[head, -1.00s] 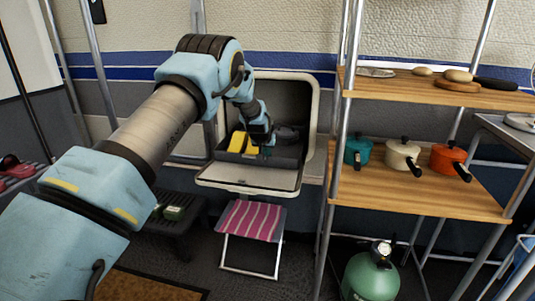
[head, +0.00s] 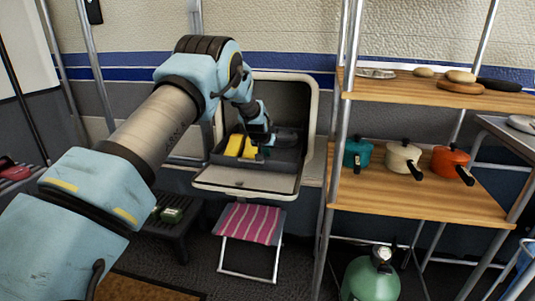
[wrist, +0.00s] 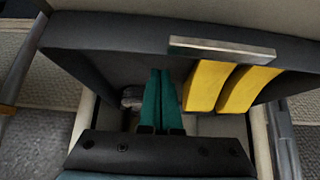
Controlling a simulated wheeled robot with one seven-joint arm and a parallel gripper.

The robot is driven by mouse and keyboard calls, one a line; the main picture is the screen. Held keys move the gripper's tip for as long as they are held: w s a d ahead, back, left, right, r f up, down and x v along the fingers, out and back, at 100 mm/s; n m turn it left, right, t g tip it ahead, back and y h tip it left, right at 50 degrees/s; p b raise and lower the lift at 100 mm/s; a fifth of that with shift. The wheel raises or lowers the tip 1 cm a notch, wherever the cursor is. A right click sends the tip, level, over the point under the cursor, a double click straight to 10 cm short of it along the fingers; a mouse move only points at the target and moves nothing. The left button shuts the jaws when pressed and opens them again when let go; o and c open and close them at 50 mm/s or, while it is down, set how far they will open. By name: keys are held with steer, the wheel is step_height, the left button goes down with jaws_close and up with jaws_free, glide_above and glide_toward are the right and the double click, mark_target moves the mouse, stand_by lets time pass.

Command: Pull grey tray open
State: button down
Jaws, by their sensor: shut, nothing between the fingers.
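The grey tray (head: 286,157) sits in an open wall compartment, above its lowered pale hatch door (head: 270,182). Two yellow blocks (head: 235,144) stand in the tray; they also show in the wrist view (wrist: 238,88). My gripper (head: 262,151) reaches down into the tray area, right of the yellow blocks. In the wrist view my gripper's teal fingers (wrist: 161,72) are together and empty, left of the yellow blocks. A metal bar (wrist: 222,48) lies beyond the fingertips to the right, along the dark tray surface (wrist: 100,45). I cannot tell whether the fingers touch the tray.
A striped stool (head: 250,224) stands below the hatch door. Wooden shelves (head: 430,188) on metal posts, with teal, cream and orange pots, stand close on the right. A green gas cylinder (head: 371,275) is on the floor. A low dark step (head: 180,232) stands at left.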

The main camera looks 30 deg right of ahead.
steer(key=shift+w+d+r, duration=0.15)
steer(key=shift+w+d, duration=0.05)
steer(key=shift+w, duration=0.05)
steer(key=v, duration=1)
steer(key=s+a+r+n+g+y, duration=0.1)
steer(key=a+r+n+y, duration=0.1)
steer(key=a, duration=1.2)
steer(key=s+a+r+n+y, duration=0.1)
steer(key=a+r+n, duration=0.1)
steer(key=a, duration=1.1)
steer(key=s+a+n+g+y, duration=0.2)
steer(key=s+a+n+g, duration=0.15)
steer(key=s+a, duration=1.9)
step_height(320, 180, up, 20)
steer(key=w+p, duration=0.1)
steer(key=p, duration=1.9)
steer(key=shift+w+r, duration=0.2)
steer(key=shift+w, duration=0.05)
